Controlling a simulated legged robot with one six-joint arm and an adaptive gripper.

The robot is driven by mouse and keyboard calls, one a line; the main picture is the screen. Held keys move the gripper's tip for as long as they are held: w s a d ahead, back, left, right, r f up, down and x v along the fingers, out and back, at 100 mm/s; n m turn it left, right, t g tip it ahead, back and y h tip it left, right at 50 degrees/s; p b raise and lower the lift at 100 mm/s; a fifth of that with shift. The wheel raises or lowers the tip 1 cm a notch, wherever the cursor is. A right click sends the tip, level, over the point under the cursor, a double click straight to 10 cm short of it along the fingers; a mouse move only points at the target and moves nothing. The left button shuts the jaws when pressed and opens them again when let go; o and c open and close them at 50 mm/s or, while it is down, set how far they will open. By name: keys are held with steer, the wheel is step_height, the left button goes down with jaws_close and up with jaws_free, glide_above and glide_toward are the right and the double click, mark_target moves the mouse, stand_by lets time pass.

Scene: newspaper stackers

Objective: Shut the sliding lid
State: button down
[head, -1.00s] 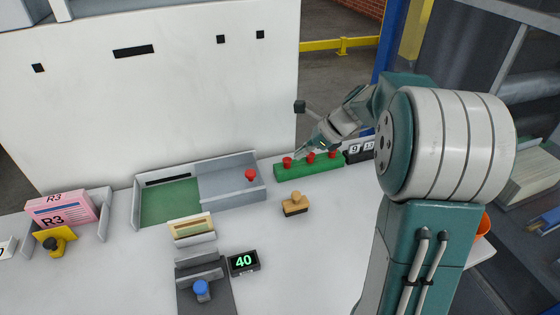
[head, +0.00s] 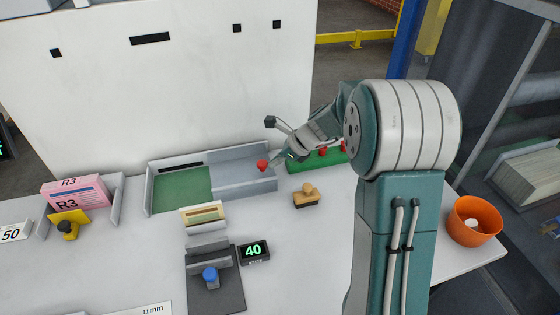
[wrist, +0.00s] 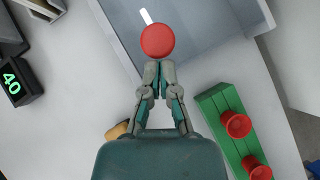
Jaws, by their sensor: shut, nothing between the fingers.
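A shallow grey tray (head: 150,195) stands at the back of the white table. Its left half is open and shows a green floor (head: 182,190). A grey sliding lid (head: 230,180) covers the right half, with a red knob (head: 262,166) near its right end. My gripper (head: 279,158) is shut and empty, just right of the knob. In the wrist view the fingertips (wrist: 158,66) point at the red knob (wrist: 158,40) and appear at its near edge. I cannot tell whether they touch it.
A green block (head: 300,165) with red knobs lies right of the tray, partly behind my arm. A wooden stamp-like piece (head: 306,198) and a "40" display (head: 254,252) are in front. An orange bowl (head: 474,222) stands at the right. A white panel (head: 180,90) rises behind.

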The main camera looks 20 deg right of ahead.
steer(key=a, duration=1.8)
steer(key=shift+a, duration=0.1)
